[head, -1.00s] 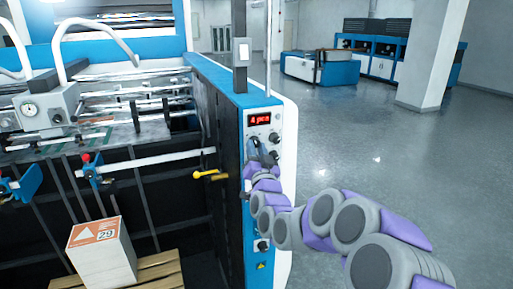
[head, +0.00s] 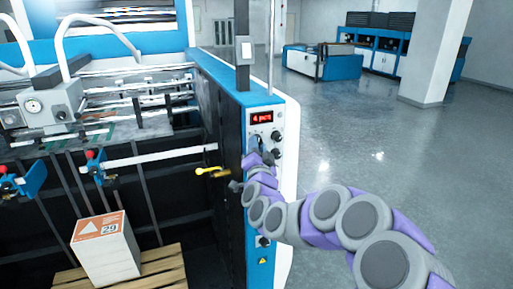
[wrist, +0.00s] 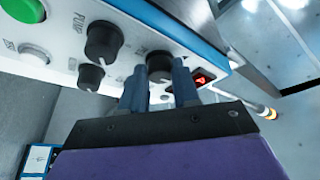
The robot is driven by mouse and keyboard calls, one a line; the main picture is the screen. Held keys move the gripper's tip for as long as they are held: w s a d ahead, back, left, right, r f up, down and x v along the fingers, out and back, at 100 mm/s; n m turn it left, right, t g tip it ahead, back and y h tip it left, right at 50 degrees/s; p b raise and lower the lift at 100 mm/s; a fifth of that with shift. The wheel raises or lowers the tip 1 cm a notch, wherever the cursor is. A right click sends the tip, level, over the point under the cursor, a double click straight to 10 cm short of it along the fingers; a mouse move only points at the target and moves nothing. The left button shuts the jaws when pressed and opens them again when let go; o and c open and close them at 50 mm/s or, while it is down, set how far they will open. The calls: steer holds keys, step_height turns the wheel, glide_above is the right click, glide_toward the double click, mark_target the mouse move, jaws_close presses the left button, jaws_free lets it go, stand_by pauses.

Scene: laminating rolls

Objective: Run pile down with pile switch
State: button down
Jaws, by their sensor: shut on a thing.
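My gripper (head: 256,146) is at the upper part of the control panel (head: 264,180) on the blue and white machine post. In the wrist view, its two blue-grey fingers (wrist: 158,88) are closed on the sides of a dark round knob (wrist: 160,66) beside the red display. This knob's label is hidden, so I cannot tell whether it is the pile switch. A white block-like stack (head: 108,258) with an orange triangle and "29" on top stands on a wooden pallet (head: 160,268) inside the machine at lower left.
A red display (head: 262,117) sits above the knobs. The wrist view shows a knob marked PUMP (wrist: 104,40), a smaller dark knob (wrist: 91,77) and a green button (wrist: 24,8). A yellow handle (head: 208,170) juts out left of the post. Open floor lies right.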

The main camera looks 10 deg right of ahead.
steer(key=shift+f, duration=0.1)
steer(key=c, duration=0.8)
jaws_free()
steer(key=shift+d, duration=0.15)
steer(key=shift+s, duration=0.1)
steer(key=shift+b+v, duration=6.55)
steer(key=shift+v, duration=2.05)
